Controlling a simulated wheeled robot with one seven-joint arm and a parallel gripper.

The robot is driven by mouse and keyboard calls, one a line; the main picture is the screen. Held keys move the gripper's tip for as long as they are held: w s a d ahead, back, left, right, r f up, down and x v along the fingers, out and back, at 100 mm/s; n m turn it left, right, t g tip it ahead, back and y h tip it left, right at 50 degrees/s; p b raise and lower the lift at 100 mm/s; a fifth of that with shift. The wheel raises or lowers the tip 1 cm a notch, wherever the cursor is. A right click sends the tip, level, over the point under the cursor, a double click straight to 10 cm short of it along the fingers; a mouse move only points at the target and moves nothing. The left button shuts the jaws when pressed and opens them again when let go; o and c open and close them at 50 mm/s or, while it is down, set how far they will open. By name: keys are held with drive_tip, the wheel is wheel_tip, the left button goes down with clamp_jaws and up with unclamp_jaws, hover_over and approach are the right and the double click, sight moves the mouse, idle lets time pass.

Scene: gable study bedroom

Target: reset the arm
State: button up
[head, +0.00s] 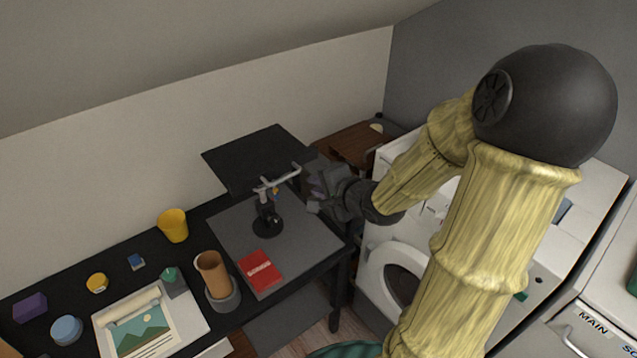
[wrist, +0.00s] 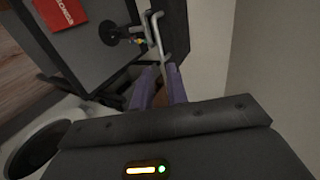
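My arm reaches across the head view from the right. My gripper (head: 316,190) is at the right edge of the black desk, close to the end of a small stand's silver bar. In the wrist view its two purple fingers (wrist: 158,72) are apart with a gap between them and nothing visibly held, so it is open. The stand (head: 267,215) has a round black base and a silver crossbar with small yellow and blue items on it. In the wrist view the bar (wrist: 155,32) lies just beyond the fingertips; I cannot tell whether they touch.
The desk holds a red book (head: 260,271), a brown cup (head: 212,275), a yellow cup (head: 173,225), a picture sheet (head: 150,330) and several small items. A raised black panel (head: 255,158) stands behind. A white washing machine (head: 375,262) is at right. A sloped ceiling hangs above.

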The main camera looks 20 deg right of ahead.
drive_tip(key=shift+f, duration=0.1)
idle(0.3)
drive_tip(key=s+a+f+n+g+h+b, duration=0.1)
drive_tip(key=s+a+f+n+g, duration=0.2)
drive_tip(key=s+n, duration=0.4)
drive_tip(key=s+a+f+n+g+h, duration=0.2)
drive_tip(key=s+a+f+n+g, duration=0.1)
drive_tip(key=s+n+g, duration=0.3)
drive_tip(key=shift+s+a+f+n+b, duration=0.15)
drive_tip(key=shift+s+f+n+b, duration=0.25)
drive_tip(key=shift+n, duration=0.5)
drive_tip(key=shift+o, duration=0.5)
idle(1.6)
